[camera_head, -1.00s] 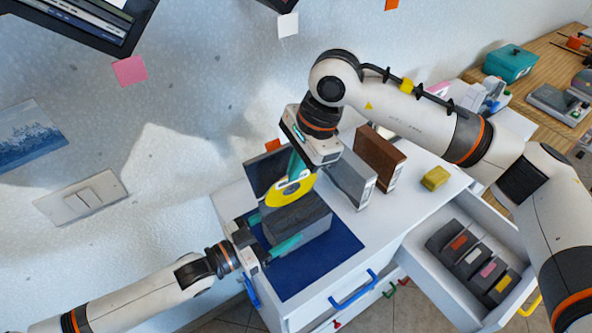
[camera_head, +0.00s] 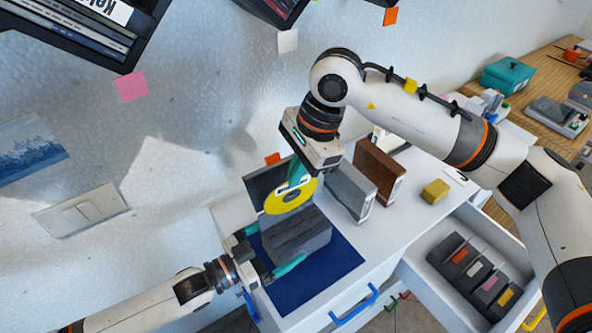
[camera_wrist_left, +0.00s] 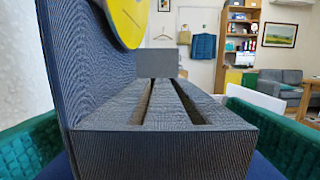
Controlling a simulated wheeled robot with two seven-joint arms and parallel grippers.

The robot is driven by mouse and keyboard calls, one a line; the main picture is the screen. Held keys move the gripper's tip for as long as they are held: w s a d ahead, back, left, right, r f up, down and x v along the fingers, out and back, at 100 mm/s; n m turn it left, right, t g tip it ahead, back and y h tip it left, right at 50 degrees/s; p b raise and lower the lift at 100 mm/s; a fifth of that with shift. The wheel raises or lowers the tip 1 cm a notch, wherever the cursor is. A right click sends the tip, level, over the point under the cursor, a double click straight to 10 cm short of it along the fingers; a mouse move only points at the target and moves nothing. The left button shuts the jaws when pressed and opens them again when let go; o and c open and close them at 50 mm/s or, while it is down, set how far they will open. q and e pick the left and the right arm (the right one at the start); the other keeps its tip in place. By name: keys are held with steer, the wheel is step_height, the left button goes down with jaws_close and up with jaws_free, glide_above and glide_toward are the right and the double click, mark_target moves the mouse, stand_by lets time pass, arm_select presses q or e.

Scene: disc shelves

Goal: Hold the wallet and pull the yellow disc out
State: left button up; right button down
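The wallet (camera_head: 297,238) is a dark grey, slotted block with an upright dark blue back panel, standing on a blue mat (camera_head: 318,275). The yellow disc (camera_head: 278,203) is upright and clear of the slots, above the wallet. My right gripper (camera_head: 297,178) is shut on the disc's upper edge. My left gripper (camera_head: 271,250) has its teal fingers spread on either side of the wallet. In the left wrist view the wallet (camera_wrist_left: 165,150) lies between these fingers with gaps showing, and the disc's lower part (camera_wrist_left: 126,18) hangs above two long, empty-looking slots.
A grey case (camera_head: 349,188) and a brown case (camera_head: 379,170) stand right of the wallet on the white cabinet, with a yellow block (camera_head: 435,191) farther right. An open drawer (camera_head: 432,285) holds several dark cases. The wall is close behind, with shelves above.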

arm_select(q)
steer(key=shift+a, duration=0.1)
steer(key=v, duration=1.2)
